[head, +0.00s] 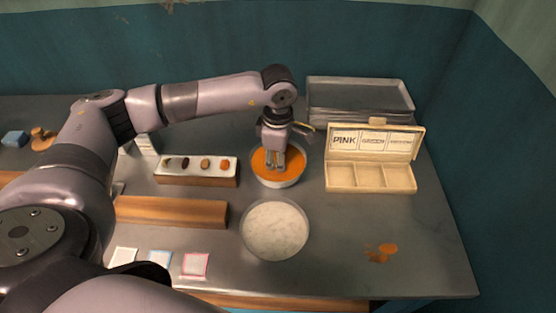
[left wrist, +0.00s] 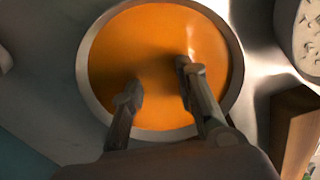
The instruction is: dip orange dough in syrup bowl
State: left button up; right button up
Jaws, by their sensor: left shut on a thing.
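The syrup bowl (head: 280,183) is a pale-rimmed round bowl filled with orange syrup, standing on the grey table. My left gripper (head: 270,167) points down into it, with its fingertips at the orange surface. In the left wrist view both fingers (left wrist: 158,92) reach over the bowl (left wrist: 88,88) with a gap between them. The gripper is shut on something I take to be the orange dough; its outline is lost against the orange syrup. My right gripper is not in view.
A white-topped block (head: 197,178) with several small coloured pieces stands left of the bowl. A bowl of white grains (head: 274,231) is in front. An open compartment box (head: 370,178) and stacked trays (head: 360,94) stand right. Orange pieces (head: 381,252) lie front right.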

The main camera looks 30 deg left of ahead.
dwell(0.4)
pick_arm(q)
jog(key=shift+r+p, duration=1.8)
jog(key=shift+r, duration=1.95)
jog(key=shift+r+p, duration=1)
jog(key=shift+r, duration=1)
